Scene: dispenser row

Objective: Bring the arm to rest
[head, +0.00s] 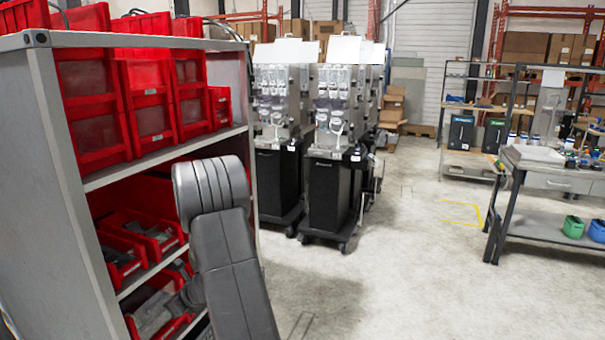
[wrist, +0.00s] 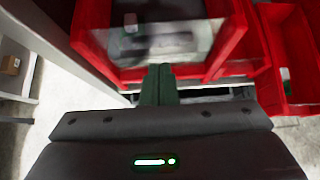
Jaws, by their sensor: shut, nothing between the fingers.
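My gripper (wrist: 160,75) shows in the wrist view with its two dark fingers together and nothing between them. The fingertips are just in front of a red bin (wrist: 215,45) with a clear front; I cannot tell whether they touch it. A dark item lies in this bin. In the head view my grey arm (head: 232,270) is bent beside the shelf unit, and its far end reaches toward the lower shelves. The gripper's fingers cannot be made out clearly there.
The grey shelf unit (head: 60,180) with red bins (head: 150,105) stands close on the left. Black-based dispensers (head: 330,195) stand behind it. A workbench (head: 550,182) with small bins is on the right. The concrete floor (head: 410,260) between is clear.

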